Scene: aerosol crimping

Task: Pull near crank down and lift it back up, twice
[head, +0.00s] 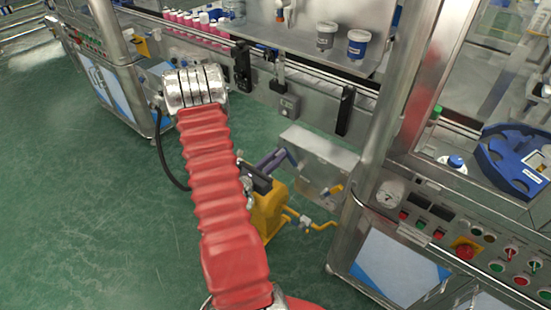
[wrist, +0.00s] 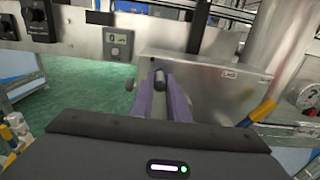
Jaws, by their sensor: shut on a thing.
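My gripper (head: 284,154) has purple fingers and reaches toward the front of a grey metal box (head: 318,158). In the wrist view my gripper (wrist: 161,84) is shut on a small dark grip (wrist: 159,76), which looks like the handle of the near crank. Most of the crank is hidden by the fingers and the gripper body, so its angle cannot be told. The box also shows in the wrist view (wrist: 212,82), just behind the fingertips.
A yellow unit (head: 268,212) stands below my gripper. A yellow lever (wrist: 259,112) and a round gauge (wrist: 308,95) are to the right in the wrist view. A control panel (head: 468,235) stands at the right. Green floor (head: 90,220) is clear at the left.

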